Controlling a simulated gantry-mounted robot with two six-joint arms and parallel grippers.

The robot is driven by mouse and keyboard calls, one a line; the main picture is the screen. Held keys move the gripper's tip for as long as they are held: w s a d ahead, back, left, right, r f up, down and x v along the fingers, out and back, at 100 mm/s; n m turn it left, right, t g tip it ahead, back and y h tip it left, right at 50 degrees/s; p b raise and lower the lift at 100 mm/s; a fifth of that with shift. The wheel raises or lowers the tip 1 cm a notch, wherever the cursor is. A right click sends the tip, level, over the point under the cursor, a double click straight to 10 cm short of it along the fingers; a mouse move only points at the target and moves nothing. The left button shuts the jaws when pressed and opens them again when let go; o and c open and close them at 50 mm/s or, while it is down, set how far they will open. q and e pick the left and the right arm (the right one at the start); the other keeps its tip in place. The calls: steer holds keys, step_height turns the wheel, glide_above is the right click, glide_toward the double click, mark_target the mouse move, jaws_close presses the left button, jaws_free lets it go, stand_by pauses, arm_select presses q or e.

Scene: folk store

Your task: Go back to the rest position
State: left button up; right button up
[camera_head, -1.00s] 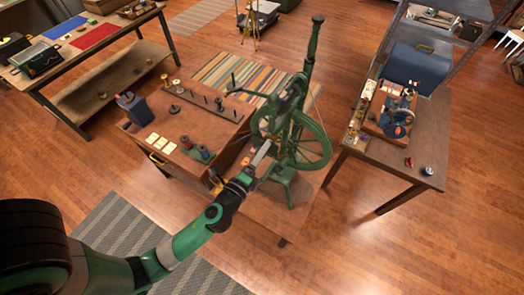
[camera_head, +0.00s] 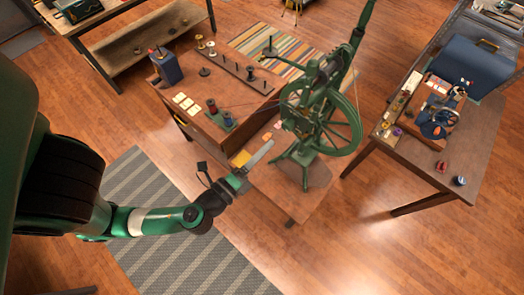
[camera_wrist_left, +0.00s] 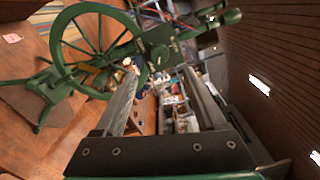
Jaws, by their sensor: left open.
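My left gripper (camera_head: 256,155) is in front of the wooden work table in the head view, apart from the green spinning wheel (camera_head: 321,123) and to its left. In the left wrist view the gripper (camera_wrist_left: 162,85) is open, with its two long fingers apart and nothing held between them. The spinning wheel (camera_wrist_left: 98,48) fills the upper left of that view, behind the left finger. My right gripper is in neither view.
The work table (camera_head: 240,128) carries spools, pale cards and a blue container (camera_head: 166,67). A side table (camera_head: 478,150) with a sewing machine (camera_head: 440,118) stands at right. A striped grey rug (camera_head: 165,225) lies below my left arm. Open wooden floor lies at lower right.

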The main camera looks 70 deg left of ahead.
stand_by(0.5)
arm_select(q)
steer(key=w+r+n+t+y+p, duration=0.25)
steer(key=w+r+n, duration=0.4)
steer(key=r, duration=1.05)
steer(key=w+r+n+t+y+p, duration=0.15)
steer(key=w+r+n+p, duration=0.4)
steer(key=r, duration=1.15)
steer(key=d+r+n+t+h, duration=0.3)
steer(key=r+n+t, duration=0.2)
steer(key=r, duration=1.5)
steer(key=s+d+r+m+t+h, duration=0.1)
steer(key=d+r+m+t+h, duration=0.1)
steer(key=d+h, duration=0.5)
step_height(320, 180, up, 2)
steer(key=t+h, duration=0.1)
steer(key=h, duration=0.4)
steer(key=shift+d+r+p, duration=0.2)
steer(key=shift+d+p, duration=0.2)
